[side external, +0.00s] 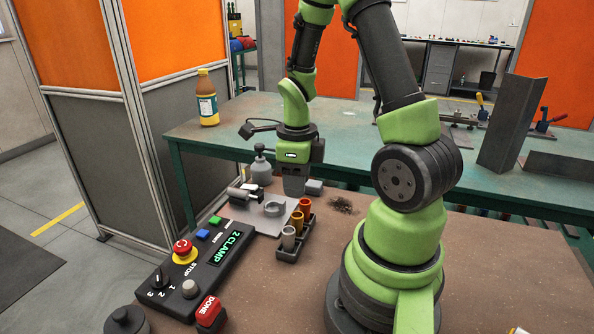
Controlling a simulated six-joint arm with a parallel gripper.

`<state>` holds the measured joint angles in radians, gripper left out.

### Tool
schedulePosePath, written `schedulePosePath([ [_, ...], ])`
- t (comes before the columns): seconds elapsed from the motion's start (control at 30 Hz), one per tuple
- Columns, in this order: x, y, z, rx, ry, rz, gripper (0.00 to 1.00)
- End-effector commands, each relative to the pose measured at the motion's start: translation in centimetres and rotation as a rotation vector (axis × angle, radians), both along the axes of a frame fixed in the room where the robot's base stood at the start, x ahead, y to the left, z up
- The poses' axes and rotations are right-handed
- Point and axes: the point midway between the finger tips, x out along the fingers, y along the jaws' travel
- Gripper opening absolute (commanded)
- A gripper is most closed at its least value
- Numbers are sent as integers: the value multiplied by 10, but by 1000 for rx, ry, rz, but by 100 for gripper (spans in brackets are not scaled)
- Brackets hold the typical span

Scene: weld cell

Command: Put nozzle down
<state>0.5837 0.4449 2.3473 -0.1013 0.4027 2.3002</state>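A small dark rack (294,250) stands on the brown bench and holds three nozzles in a row. The red nozzle (305,206) is at the far end, the gold nozzle (297,223) is in the middle, and the silver nozzle (288,238) is at the near end. My gripper (293,192) points down, just behind the rack and the red nozzle in the picture. Its fingers look like one dark block from here, so I cannot see a gap between them. No nozzle shows in its fingers, and anything between them is hidden.
Left of the rack is a light plate (262,224) with a grey ring (274,208) and a clamp (243,194). A grey bottle (260,168) stands behind it. A control box (205,262) reading "2 CLAMP" is at front left. Dark shavings (341,205) lie to the right.

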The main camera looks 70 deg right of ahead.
Motion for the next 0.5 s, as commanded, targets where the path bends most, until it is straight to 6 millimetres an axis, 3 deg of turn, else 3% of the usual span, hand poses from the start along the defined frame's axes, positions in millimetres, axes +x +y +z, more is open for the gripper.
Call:
schedulePosePath([
  [0.27, 2, 3, 25, -9, -16, 59, 38],
  [0.37, 8, 14, 44, -33, -62, 251, 38],
  [0.5, 14, 44, 86, -114, -167, 737, 38],
])
